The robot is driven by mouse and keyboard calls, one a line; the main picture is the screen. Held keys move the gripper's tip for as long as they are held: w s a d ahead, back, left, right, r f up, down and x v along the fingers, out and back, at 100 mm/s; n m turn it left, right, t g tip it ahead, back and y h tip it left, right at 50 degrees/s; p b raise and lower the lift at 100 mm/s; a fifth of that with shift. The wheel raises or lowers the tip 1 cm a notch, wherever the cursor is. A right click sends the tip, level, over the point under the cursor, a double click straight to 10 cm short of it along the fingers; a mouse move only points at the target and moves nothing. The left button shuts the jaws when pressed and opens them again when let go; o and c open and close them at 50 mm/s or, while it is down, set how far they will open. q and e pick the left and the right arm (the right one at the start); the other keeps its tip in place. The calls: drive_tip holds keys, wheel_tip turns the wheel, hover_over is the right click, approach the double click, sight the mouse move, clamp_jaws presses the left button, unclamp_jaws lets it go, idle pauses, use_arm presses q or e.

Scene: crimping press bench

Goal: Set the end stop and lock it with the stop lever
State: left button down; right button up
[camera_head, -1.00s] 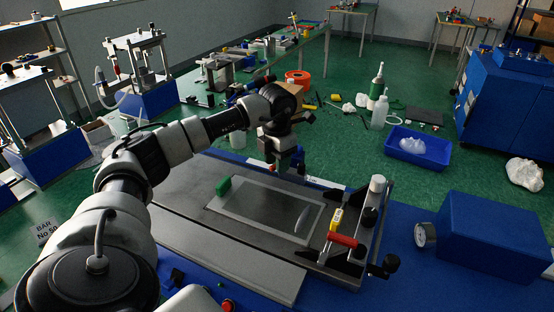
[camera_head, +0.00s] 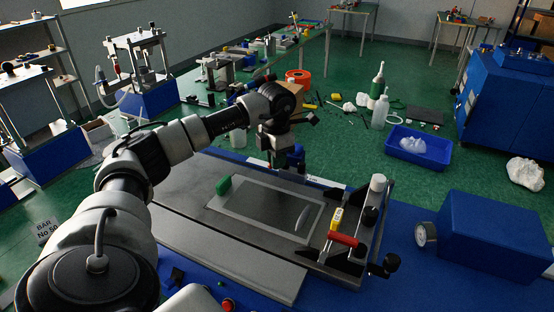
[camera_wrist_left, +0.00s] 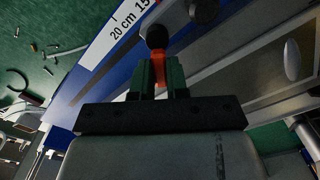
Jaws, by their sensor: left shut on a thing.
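In the left wrist view, the green fingers of my left gripper (camera_wrist_left: 161,78) are shut on an orange lever (camera_wrist_left: 159,62), which I take for the stop lever. Its black ball end (camera_wrist_left: 157,37) sticks out beyond the fingertips. It is over the blue rail, beside a white scale (camera_wrist_left: 118,38) marked 20 cm and 15. In the head view, my left gripper (camera_head: 280,157) is at the far edge of the grey bed and its fingers are mostly hidden. A blue part (camera_head: 297,156) stands just right of it; I cannot tell if this is the end stop. My right gripper is not in view.
A crossbar with a red handle (camera_head: 344,239) and black knobs stands to the right. A blue box (camera_head: 495,235) with a gauge (camera_head: 425,235) is farther right.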

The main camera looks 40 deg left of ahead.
use_arm(q)
drive_tip(key=m, duration=0.3)
drive_tip(key=a+m, duration=0.1)
drive_tip(key=m, duration=0.1)
drive_tip(key=shift+w+r, duration=0.1)
drive_tip(key=shift+w, duration=0.3)
drive_tip(key=shift+w+a+m, duration=0.15)
drive_tip(key=shift+w+m, duration=0.05)
drive_tip(key=shift+m, duration=1)
drive_tip(key=shift+w+a+m, duration=0.15)
drive_tip(key=shift+w+m, duration=0.05)
drive_tip(key=shift+m, duration=1)
drive_tip(key=c, duration=1.1)
unclamp_jaws()
wheel_tip(320, 180, up, 11)
drive_tip(key=shift+f+b, duration=0.1)
drive_tip(key=shift+b, duration=0.55)
